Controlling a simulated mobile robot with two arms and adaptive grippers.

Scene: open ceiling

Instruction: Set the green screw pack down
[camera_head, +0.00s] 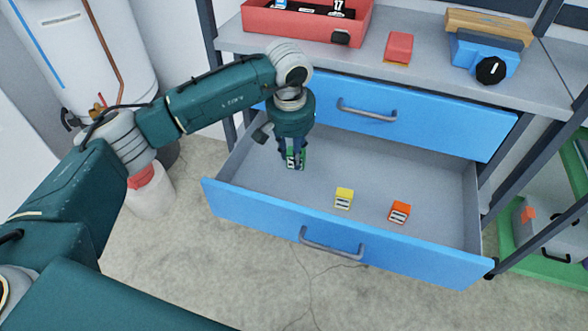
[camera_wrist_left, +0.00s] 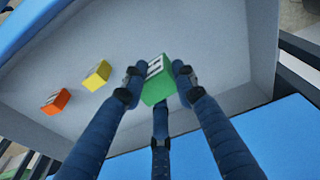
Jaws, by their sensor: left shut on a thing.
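The green screw pack (camera_head: 296,160) is held between the fingers of my left gripper (camera_head: 291,152), inside the open lower drawer near its left side. In the left wrist view the green pack (camera_wrist_left: 158,86) sits between the dark fingertips of the left gripper (camera_wrist_left: 159,82), its pale label partly showing. The gripper is shut on it. I cannot tell whether the pack touches the drawer floor. A yellow pack (camera_head: 344,198) and an orange pack (camera_head: 399,212) lie on the drawer floor to the right of it. My right gripper is not in view.
The open blue drawer (camera_head: 290,232) has bare grey floor around the packs. A closed blue drawer (camera_head: 420,125) is above. The grey worktop (camera_head: 360,62) holds a red toolbox (camera_head: 262,22), a red block (camera_head: 399,46) and a blue tool (camera_head: 475,55).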

